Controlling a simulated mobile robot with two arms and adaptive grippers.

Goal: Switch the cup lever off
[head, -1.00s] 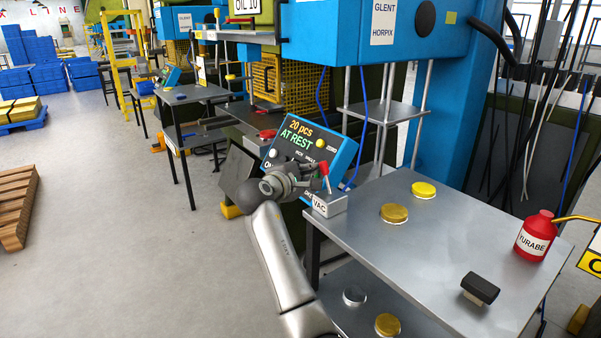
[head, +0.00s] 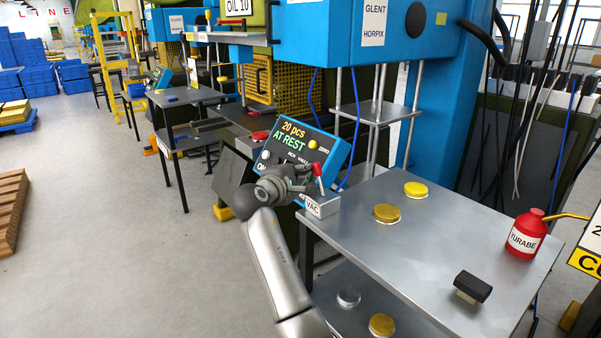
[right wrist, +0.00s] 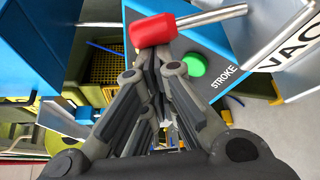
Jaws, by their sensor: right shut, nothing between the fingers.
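The cup lever has a red knob (head: 317,169) on a metal rod. It stands on the grey box labelled VAC (head: 322,206) at the table's near left corner. In the right wrist view the red knob (right wrist: 152,30) lies just beyond my fingertips, and its rod runs right to the VAC box (right wrist: 284,48). My right gripper (head: 306,171) is shut and empty, its fingers pointing at the knob from the left. The fingertips (right wrist: 150,62) look very close to the knob; I cannot tell whether they touch. My left gripper is out of view.
The blue display panel (head: 330,148) reading AT REST stands right behind the gripper. A green STROKE button (right wrist: 194,64) is near the fingers. The metal table (head: 440,235) holds yellow lids (head: 386,213), a red bottle (head: 525,236) and a black-topped stamp (head: 472,286).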

